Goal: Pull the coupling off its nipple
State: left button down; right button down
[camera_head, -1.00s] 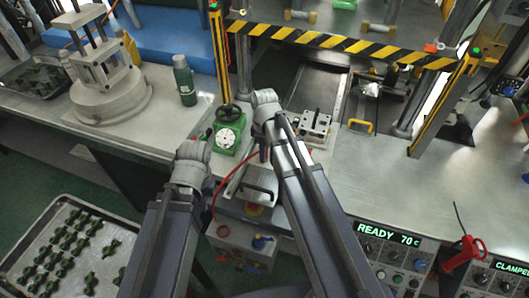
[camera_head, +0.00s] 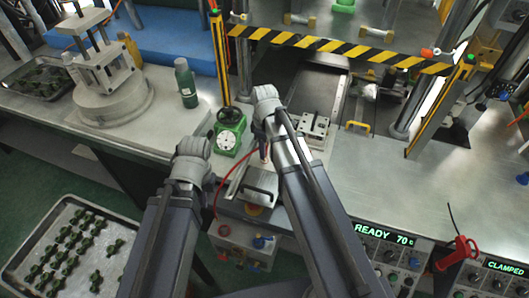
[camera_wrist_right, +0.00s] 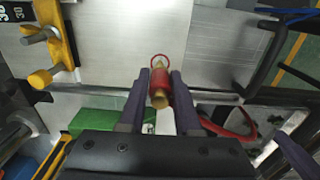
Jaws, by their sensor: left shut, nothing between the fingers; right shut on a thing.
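The coupling (camera_wrist_right: 159,86) is a small red sleeve with brass-coloured ends, seen in the right wrist view. My right gripper (camera_wrist_right: 160,82) is shut on it, one dark finger on each side. In the head view a small red bit of the coupling (camera_head: 264,153) shows below my right wrist, beside the red hose (camera_head: 232,166). I cannot make out the nipple, or tell whether the coupling still touches it. My left gripper (camera_head: 192,160) is left of the green gauge unit, shut and empty, its fingers largely hidden by its wrist.
The green gauge unit (camera_head: 227,134) stands between my wrists. A metal plate with a handle (camera_head: 261,188) lies just in front. A striped barrier (camera_head: 340,48) crosses behind. A tray of green parts (camera_head: 72,247) is at lower left. The bench at right (camera_head: 450,185) is mostly clear.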

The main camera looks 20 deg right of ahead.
jog(key=shift+r+p, duration=1.3)
jog(key=shift+r, duration=0.15)
jog(key=shift+a, duration=0.1)
